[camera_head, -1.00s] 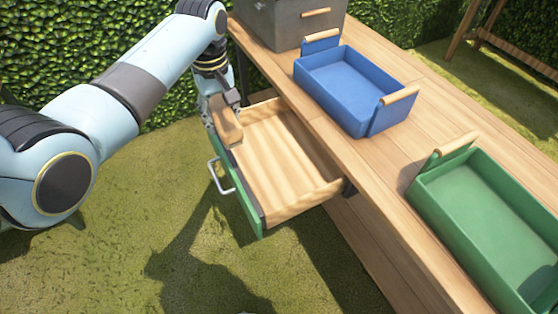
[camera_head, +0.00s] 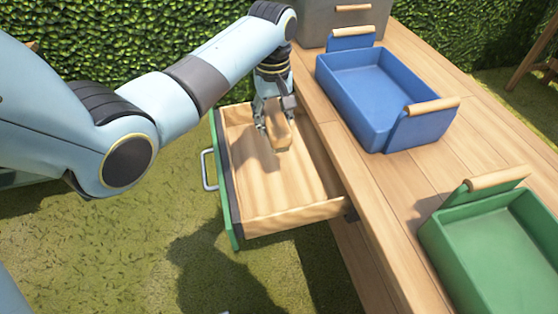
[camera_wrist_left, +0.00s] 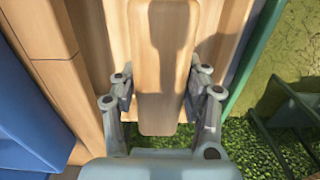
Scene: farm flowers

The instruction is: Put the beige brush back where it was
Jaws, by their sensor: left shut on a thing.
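The beige brush (camera_head: 279,132) is held in my left gripper (camera_head: 273,118), over the open drawer (camera_head: 292,219) in the head view. The drawer has a green front and a pale wooden inside with nothing else visible in it. In the left wrist view the brush (camera_wrist_left: 162,70) points lengthwise away from me, between the two fingers of my left gripper (camera_wrist_left: 160,98). The drawer's wooden floor lies beneath it. I cannot tell whether the brush touches the floor. My right gripper is not in view.
A blue tray (camera_head: 375,100) with wooden handles and a green tray (camera_head: 500,245) stand on the wooden bench (camera_head: 425,165). A grey box (camera_head: 345,17) stands at its far end. A silver handle (camera_head: 208,170) sticks out from the drawer front. Grass lies to the left.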

